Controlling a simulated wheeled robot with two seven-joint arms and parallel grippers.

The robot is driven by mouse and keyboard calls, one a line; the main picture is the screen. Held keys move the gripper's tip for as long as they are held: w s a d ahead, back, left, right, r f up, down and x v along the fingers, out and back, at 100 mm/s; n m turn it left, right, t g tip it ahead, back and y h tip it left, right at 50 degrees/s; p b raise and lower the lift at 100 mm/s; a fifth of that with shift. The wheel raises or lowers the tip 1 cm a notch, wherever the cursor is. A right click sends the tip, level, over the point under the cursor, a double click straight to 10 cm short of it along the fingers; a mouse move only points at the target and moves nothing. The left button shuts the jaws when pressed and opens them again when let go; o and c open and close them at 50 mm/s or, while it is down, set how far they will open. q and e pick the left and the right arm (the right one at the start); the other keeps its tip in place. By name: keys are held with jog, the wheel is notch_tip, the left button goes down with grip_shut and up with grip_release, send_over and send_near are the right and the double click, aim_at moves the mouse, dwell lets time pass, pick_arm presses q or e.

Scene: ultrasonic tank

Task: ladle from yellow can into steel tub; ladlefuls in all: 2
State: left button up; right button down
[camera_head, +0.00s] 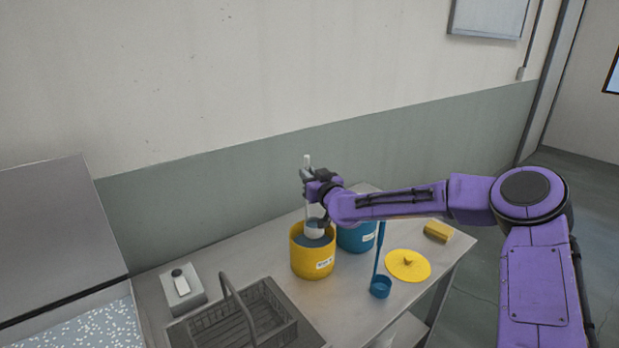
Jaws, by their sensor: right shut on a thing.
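The yellow can (313,262) stands open on the table, with grey-blue liquid showing inside. My right gripper (308,178) is above it, shut on the upright handle of a white ladle (314,232). The ladle's bowl is at the can's mouth, its upper part above the rim. The bowl seems to hold something grey-blue; I cannot tell whether it touches the liquid in the can. The steel tub (62,308) is at the lower left, cut off by the frame, with a raised lid and pale blue, white-speckled contents. My left gripper is out of view.
A blue can (357,237) stands close behind and right of the yellow one. A wire basket (250,318) and a grey box (184,292) stand between can and tub.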

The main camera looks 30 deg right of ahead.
aim_at(308, 155)
notch_tip(308, 155, up, 6)
jog(key=p, duration=0.4)
jog(key=shift+f, duration=0.2)
